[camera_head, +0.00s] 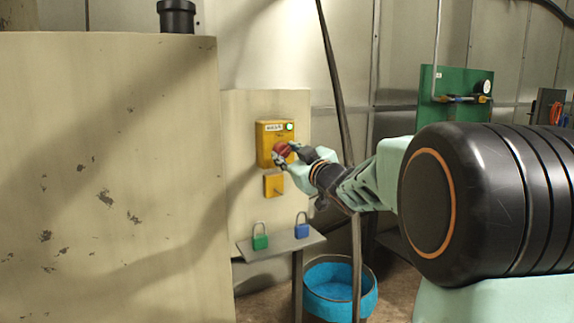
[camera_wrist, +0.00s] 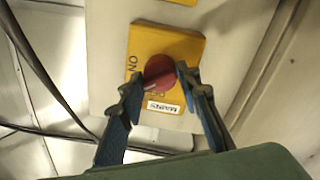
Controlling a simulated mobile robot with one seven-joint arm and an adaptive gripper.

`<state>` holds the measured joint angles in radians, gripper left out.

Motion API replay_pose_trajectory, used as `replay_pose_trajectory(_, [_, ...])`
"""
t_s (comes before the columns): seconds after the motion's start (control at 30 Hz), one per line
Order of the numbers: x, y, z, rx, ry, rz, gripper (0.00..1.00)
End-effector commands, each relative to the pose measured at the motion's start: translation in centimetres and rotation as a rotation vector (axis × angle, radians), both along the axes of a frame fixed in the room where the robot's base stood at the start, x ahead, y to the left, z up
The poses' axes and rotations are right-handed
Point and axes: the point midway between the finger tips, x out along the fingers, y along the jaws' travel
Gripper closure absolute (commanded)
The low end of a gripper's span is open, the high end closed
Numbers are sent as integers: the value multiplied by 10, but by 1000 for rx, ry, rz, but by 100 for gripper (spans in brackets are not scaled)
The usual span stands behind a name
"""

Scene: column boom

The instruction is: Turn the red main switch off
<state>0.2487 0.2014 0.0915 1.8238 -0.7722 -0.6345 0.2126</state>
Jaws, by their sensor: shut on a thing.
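The red main switch (camera_head: 281,150) is a round red knob on a yellow box (camera_head: 264,142) fixed to a pale panel. In the wrist view the red knob (camera_wrist: 160,72) sits between my two fingertips, on the yellow plate (camera_wrist: 190,45) with "ON" lettering at its left and a white label below the knob. My gripper (camera_head: 288,156) is shut on the knob, one finger on each side; it also shows in the wrist view (camera_wrist: 158,88). The fingers hide part of the knob in the head view. A small green light (camera_head: 289,126) shows at the box's upper right.
A small yellow plate (camera_head: 274,185) is below the box. A shelf (camera_head: 282,246) holds a green padlock (camera_head: 260,238) and a blue padlock (camera_head: 301,228). A blue-lined tub (camera_head: 340,285) stands below. A large beige cabinet (camera_head: 110,170) fills the left.

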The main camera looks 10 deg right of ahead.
Motion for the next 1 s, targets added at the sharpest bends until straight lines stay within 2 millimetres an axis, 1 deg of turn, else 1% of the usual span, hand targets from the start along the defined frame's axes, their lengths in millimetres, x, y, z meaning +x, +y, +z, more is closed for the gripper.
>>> replay_pose_trajectory(0.03, [0, 2, -5, -42, -13, 4, 93])
replay_pose_trajectory(0.6, [0, 2, -6, -551, -178, 3, 93])
replay_pose_trajectory(0.8, [0, 1, -6, -702, -226, 2, 93])
replay_pose_trajectory(1.0, [0, 1, -6, -808, -259, 4, 93])
